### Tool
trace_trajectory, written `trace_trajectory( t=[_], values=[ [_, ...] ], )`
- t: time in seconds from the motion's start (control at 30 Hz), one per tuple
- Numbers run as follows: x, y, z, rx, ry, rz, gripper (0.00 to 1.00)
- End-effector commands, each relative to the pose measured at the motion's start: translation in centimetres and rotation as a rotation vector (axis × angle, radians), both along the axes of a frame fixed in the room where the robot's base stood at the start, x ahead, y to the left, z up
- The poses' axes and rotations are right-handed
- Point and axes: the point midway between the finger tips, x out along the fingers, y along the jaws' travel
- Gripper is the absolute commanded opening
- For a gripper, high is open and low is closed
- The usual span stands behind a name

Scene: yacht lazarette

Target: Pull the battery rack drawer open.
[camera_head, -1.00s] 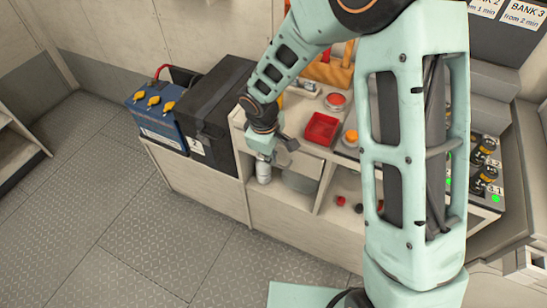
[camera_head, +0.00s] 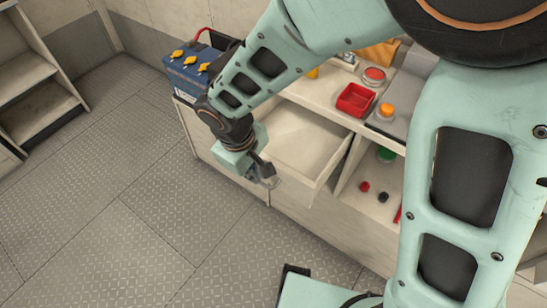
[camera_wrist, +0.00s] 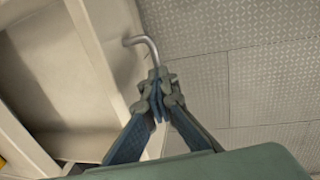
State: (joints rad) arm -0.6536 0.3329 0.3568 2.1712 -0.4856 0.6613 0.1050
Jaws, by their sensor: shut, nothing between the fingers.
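The battery rack drawer (camera_head: 308,140) stands pulled out from the pale cabinet, and its bare inside shows in the head view. In the wrist view, the pale drawer front (camera_wrist: 98,50) runs down the left side, with a bent metal handle (camera_wrist: 146,42) on its outer face. My gripper (camera_head: 268,180) is at the drawer front, low over the floor. In the wrist view my gripper (camera_wrist: 160,98) has its fingers together at the handle's lower part, with nothing pinched between them. Their tips overlap the handle, so I cannot tell the exact contact.
A blue battery (camera_head: 187,76) with yellow caps is at the cabinet's left end. A red tray (camera_head: 356,100) and an orange button (camera_head: 387,110) are on top. An open shelf (camera_head: 375,210) lies right of the drawer. The patterned floor (camera_head: 130,215) in front is clear.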

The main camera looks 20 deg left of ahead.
Motion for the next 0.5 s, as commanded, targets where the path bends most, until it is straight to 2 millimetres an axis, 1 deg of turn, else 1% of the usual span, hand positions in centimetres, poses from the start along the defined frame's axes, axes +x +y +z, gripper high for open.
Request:
trace_trajectory(
  t=[0.03,0.1,0.2,0.3,0.5],
  values=[
    [-1.5,0.1,-0.8,-0.007,0.006,0.004,0.00],
    [-2.9,0.5,-0.8,-0.008,0.007,0.003,0.00],
    [-4.5,1.0,-0.7,-0.009,0.008,0.001,0.00],
    [-5.6,1.4,-0.7,-0.008,0.008,0.000,0.00],
    [-6.6,1.7,-0.6,-0.010,0.008,-0.002,0.00]
  ],
)
